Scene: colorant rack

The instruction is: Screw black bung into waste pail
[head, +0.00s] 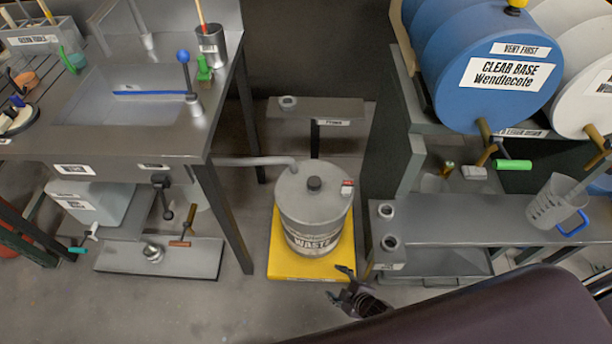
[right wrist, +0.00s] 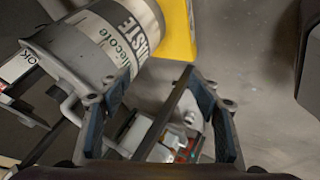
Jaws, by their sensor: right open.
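The grey waste pail (head: 312,228), labelled WASTE, stands upright on a yellow base in the head view. The black bung (head: 314,184) sits on the middle of its lid; I cannot tell how deep it is seated. My right gripper (head: 338,283) is open and empty, low in front of the pail and slightly to its right, apart from it. In the right wrist view, the pail (right wrist: 120,42) lies tilted across the upper left, beyond the open fingers (right wrist: 152,90). The bung is not clearly visible there. My left gripper is not in view.
The yellow base (head: 284,268) carries the pail. A pipe (head: 255,161) runs from the sink bench to the lid. A low grey shelf (head: 470,220) with a clear jug (head: 553,203) stands at right. Bare floor lies in front of the pail.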

